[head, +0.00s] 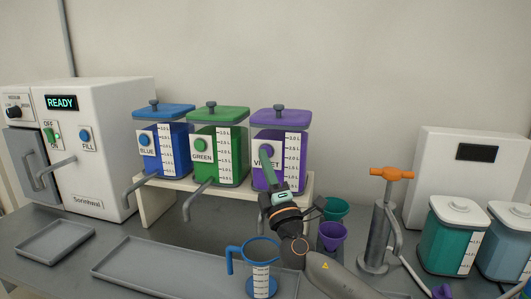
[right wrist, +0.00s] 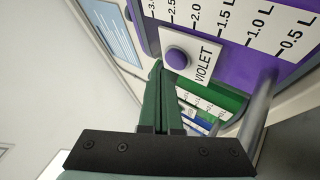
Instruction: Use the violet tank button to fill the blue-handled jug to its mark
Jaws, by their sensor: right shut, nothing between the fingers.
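The violet tank (head: 292,121) is the rightmost of three tanks on a white stand, with violet liquid beside its scale. Its round violet button (right wrist: 176,57) sits above the VIOLET label in the right wrist view; in the head view my gripper covers it. My right gripper (head: 266,150) is shut and empty at the tank's front. In the right wrist view its green fingertips (right wrist: 156,66) are close beside the button; I cannot tell if they touch. The blue-handled jug (head: 261,270) stands upright at the front, below my gripper. Its fill level and mark are unclear.
The blue tank (head: 165,136) and green tank (head: 217,143) stand to the left, with taps projecting forward. A grey tray (head: 150,272) lies in front. Green and purple funnels (head: 331,236), an orange-handled press (head: 380,230) and lidded canisters (head: 455,240) crowd the right side.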

